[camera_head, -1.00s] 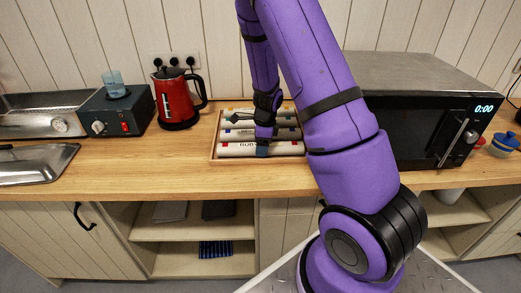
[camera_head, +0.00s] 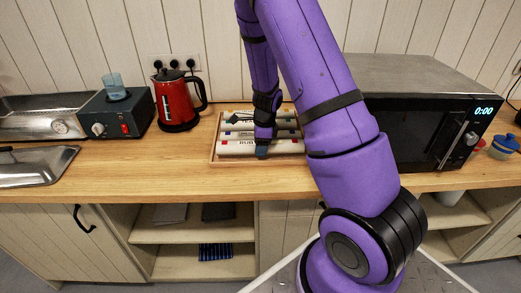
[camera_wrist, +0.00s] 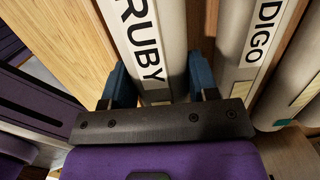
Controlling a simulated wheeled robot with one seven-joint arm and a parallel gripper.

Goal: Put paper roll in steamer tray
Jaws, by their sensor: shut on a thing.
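My gripper (camera_head: 262,150) is shut on the paper roll marked RUBY (camera_head: 235,148), the front roll in the wooden tray of rolls. In the wrist view, the blue fingers of my gripper (camera_wrist: 160,82) stand on both sides of the white RUBY roll (camera_wrist: 142,35). Whether it is clear of the wooden tray, I cannot tell. A shiny metal tray (camera_head: 55,122), seemingly the steamer tray, lies at the left beside the dark control box. A metal piece like a lid (camera_head: 40,168) lies in front of it.
The wooden tray (camera_head: 213,155) holds several rolls, one marked INDIGO (camera_wrist: 260,40). A red kettle (camera_head: 176,103) and the dark control box (camera_head: 118,112) stand between it and the metal tray. A microwave (camera_head: 415,125) is at the right. The front counter (camera_head: 140,175) is clear.

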